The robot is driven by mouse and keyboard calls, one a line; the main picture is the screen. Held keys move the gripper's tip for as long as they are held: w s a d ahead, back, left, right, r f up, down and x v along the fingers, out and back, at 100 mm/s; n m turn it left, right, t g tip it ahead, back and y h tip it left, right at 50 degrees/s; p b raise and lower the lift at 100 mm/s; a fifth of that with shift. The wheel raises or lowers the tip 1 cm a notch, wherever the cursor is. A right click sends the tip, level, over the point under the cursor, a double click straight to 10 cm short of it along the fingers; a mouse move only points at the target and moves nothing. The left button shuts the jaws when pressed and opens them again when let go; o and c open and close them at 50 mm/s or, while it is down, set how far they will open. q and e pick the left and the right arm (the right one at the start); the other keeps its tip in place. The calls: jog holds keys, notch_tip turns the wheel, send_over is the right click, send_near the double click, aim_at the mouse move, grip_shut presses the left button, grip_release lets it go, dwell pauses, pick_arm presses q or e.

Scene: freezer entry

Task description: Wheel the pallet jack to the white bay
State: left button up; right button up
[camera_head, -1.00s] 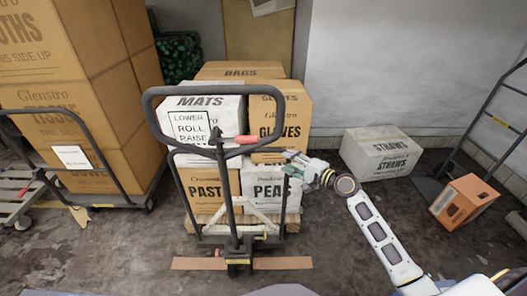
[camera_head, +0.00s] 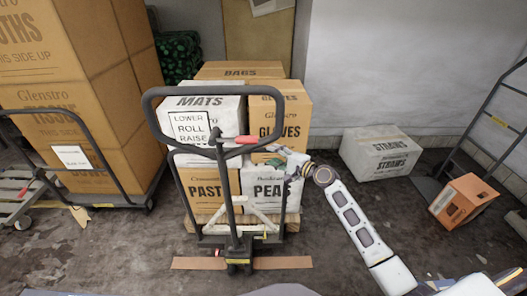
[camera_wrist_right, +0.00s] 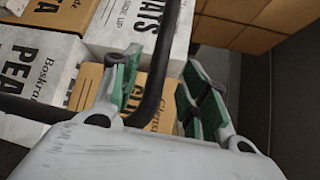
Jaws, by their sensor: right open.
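The pallet jack (camera_head: 232,207) stands upright mid-view in the head view, its dark looped handle facing me with a red lever (camera_head: 246,139) at the crossbar. Stacked boxes sit behind the handle, on a wooden pallet (camera_head: 292,222). My right gripper (camera_head: 276,160) is open at the right side of the handle. In the right wrist view a dark bar (camera_wrist_right: 158,65) of the handle runs between the parted green-padded fingers (camera_wrist_right: 160,88); I cannot tell if they touch it. My left gripper is out of view. I cannot make out a white bay.
A cart with tall brown boxes (camera_head: 85,60) stands at left. A white STRAWS box (camera_head: 380,152), a small orange box (camera_head: 463,200) and a grey rack (camera_head: 487,110) are at right. A brown strip (camera_head: 283,262) lies under the jack's front. Floor at right front is mostly clear.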

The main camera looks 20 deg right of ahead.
aim_at(267, 152)
jog(key=shift+x, duration=3.25)
grip_shut()
